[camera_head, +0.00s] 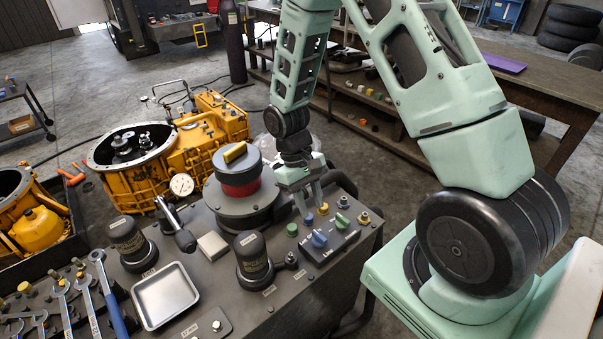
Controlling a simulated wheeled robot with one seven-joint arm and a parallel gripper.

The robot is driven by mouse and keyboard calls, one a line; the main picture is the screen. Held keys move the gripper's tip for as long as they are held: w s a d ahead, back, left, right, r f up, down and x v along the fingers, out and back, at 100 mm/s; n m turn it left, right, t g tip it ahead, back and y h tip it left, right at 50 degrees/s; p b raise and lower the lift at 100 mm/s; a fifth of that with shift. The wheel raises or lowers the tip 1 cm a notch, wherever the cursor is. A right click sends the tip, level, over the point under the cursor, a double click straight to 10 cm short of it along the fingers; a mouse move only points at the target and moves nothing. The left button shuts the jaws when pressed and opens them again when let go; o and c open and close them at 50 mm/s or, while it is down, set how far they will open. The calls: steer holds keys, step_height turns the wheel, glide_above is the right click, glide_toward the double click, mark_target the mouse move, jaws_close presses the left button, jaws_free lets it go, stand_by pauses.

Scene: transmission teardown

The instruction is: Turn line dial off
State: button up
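A small dark control box (333,245) sits at the right end of the grey bench. My gripper (311,211) points down just behind and above the box, close to the left blue dial. Its two fingers look apart with nothing between them. Whether a fingertip touches the box is unclear.
A large black cylinder with a red band (238,185) stands left of my gripper. A black-capped post (252,262) and a metal tray (165,296) lie farther left. A yellow transmission (190,145) is behind.

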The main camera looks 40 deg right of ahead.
steer(key=b+v, duration=0.1)
steer(key=v, duration=0.8)
